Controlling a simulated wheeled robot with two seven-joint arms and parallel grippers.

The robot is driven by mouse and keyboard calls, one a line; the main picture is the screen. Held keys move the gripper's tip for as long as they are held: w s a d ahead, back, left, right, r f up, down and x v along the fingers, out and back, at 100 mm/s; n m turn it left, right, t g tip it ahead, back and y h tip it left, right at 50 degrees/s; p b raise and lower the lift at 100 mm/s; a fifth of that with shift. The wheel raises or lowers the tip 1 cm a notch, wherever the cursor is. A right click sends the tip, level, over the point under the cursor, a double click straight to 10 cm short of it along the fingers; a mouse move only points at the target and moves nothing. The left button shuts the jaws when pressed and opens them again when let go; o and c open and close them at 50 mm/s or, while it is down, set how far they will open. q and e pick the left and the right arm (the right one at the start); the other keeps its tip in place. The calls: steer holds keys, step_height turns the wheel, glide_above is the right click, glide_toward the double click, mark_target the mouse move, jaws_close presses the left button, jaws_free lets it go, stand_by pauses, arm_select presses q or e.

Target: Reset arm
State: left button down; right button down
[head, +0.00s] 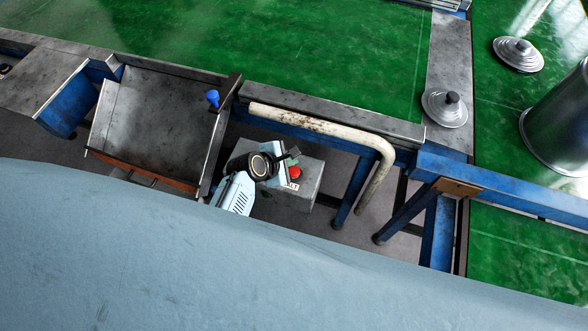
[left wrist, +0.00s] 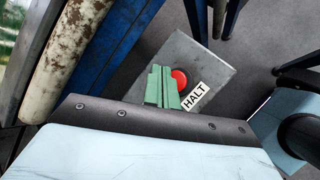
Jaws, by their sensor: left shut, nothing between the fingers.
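My left gripper (head: 292,154) is in the middle of the head view, over a grey box (head: 309,182) with a red button (head: 295,172) and a label. In the left wrist view its green fingers (left wrist: 162,86) are together, with nothing between them. There the red button (left wrist: 180,79) shows just beside the fingertips, and the label (left wrist: 195,97) reads HALT. I cannot tell whether the fingers touch the button or how far above the box they are. My right gripper does not show.
A worn, whitish bent pipe (head: 335,130) runs along the blue frame (head: 440,165). A grey metal tray (head: 155,120) and a blue knob (head: 213,97) are on the left. Two pot lids (head: 444,107) (head: 518,54) and a metal pot (head: 562,120) stand on the right.

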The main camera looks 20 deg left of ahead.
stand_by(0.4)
arm_select(q)
steer(key=s+a+r+m+g+y, duration=0.2)
steer(key=s+a+r+m, duration=0.2)
steer(key=s+r+m, duration=0.6)
steer(key=s+a+r+m+g+y, duration=0.2)
steer(key=s+a+r+m+g, duration=0.3)
steer(key=s+m, duration=0.9)
step_height(320, 180, down, 32)
steer(key=s+d+t+b, duration=0.1)
steer(key=s+b, duration=0.1)
steer(key=b, duration=0.6)
steer(key=s+a+f+b, duration=0.1)
steer(key=s+f+b, duration=0.2)
steer(key=s+f, duration=0.5)
steer(key=s+a+f+g+b, duration=0.1)
steer(key=s+f+b, duration=0.3)
steer(key=s+f, duration=0.4)
steer(key=shift+a+f, duration=0.45)
steer(key=shift+f, duration=2.8)
